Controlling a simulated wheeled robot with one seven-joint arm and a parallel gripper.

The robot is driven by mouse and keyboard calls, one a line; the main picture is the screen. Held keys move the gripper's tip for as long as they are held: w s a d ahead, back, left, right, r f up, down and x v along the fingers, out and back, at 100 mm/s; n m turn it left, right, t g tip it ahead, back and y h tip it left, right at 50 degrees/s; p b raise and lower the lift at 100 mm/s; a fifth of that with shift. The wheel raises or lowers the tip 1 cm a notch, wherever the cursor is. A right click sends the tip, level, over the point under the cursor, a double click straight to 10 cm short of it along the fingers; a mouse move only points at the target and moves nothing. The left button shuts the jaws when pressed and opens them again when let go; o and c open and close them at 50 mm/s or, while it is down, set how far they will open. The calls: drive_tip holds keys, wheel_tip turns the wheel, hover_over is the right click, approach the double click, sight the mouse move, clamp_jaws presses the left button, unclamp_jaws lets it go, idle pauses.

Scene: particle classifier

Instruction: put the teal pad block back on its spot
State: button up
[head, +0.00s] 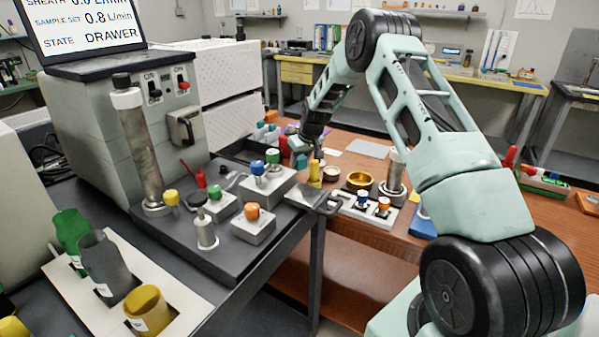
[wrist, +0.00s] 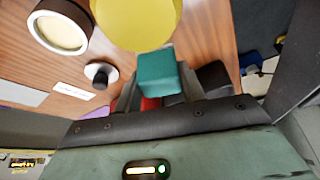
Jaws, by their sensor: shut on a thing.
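The teal pad block (wrist: 157,70) is held between the two dark fingers of my gripper (wrist: 157,84) in the wrist view. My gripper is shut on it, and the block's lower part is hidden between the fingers. A bit of red shows just behind it. In the head view my gripper (head: 312,146) hangs over the wooden bench at the end of my arm, too small to make out the block clearly. I cannot tell which spot on the bench belongs to the block.
A yellow round-topped thing (wrist: 137,18) stands close beyond the block. A cream-topped dish (wrist: 60,32), a black knob (wrist: 100,74) and a white label (wrist: 74,90) lie to its left. A brass dish (head: 359,181) and a metal cylinder (head: 394,172) stand right of my gripper.

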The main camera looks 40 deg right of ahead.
sight(300, 169)
drive_tip(key=shift+f, duration=2.1)
drive_tip(key=shift+f, duration=0.2)
drive_tip(key=o, duration=1)
drive_tip(key=shift+r, duration=0.2)
drive_tip(key=v, duration=1.2)
